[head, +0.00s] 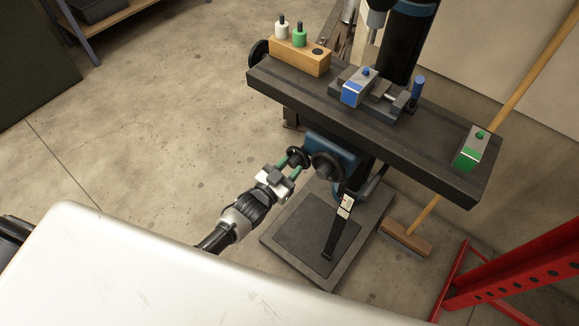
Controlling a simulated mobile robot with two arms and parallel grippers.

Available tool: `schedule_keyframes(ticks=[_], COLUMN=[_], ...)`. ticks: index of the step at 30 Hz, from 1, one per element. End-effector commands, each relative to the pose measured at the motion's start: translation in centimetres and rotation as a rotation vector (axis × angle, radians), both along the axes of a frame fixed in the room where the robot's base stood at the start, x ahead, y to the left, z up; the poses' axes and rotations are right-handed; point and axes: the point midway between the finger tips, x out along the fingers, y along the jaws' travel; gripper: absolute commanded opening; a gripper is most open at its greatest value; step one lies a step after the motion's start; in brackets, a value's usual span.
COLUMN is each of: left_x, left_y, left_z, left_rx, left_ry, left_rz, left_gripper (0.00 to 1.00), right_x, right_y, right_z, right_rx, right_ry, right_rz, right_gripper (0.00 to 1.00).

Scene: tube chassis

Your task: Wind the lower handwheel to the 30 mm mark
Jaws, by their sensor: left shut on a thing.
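The lower handwheel (328,167) is a dark round wheel on the blue knee of the drill-like machine, below its long dark table. My left gripper (294,165) has green fingertips and comes in from the lower left. It is shut on a dark round part at the left of the handwheel, which looks like its handle; the fingers hide some of it. A pale scale (345,206) with a small red mark hangs below the wheel; its numbers are too small to read. My right gripper is not in view.
The machine table (425,165) overhangs the wheel and carries a vise (385,97), a wooden block with pegs (300,57) and a green-marked block (470,148). A broom (408,240) and a red frame (480,280) stand at the right. Floor at left is clear.

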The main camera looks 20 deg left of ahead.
Motion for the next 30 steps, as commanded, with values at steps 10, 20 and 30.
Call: schedule_keyframes(ticks=[10,20,30], left_x=[-0.44,-0.44,-0.24], left_y=[-0.2,-0.23,-0.13], left_z=[-0.77,-0.77,-0.4], left_rx=[0.004,0.003,0.0], left_ry=[0.019,0.019,0.01], left_rz=[-0.004,-0.004,-0.002], left_gripper=[0.11,0.11,0.6], right_x=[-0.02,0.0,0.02], right_y=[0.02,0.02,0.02], right_z=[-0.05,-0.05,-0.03], right_rx=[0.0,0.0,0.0], right_ry=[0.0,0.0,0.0], right_rz=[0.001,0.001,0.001], right_gripper=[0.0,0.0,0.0])
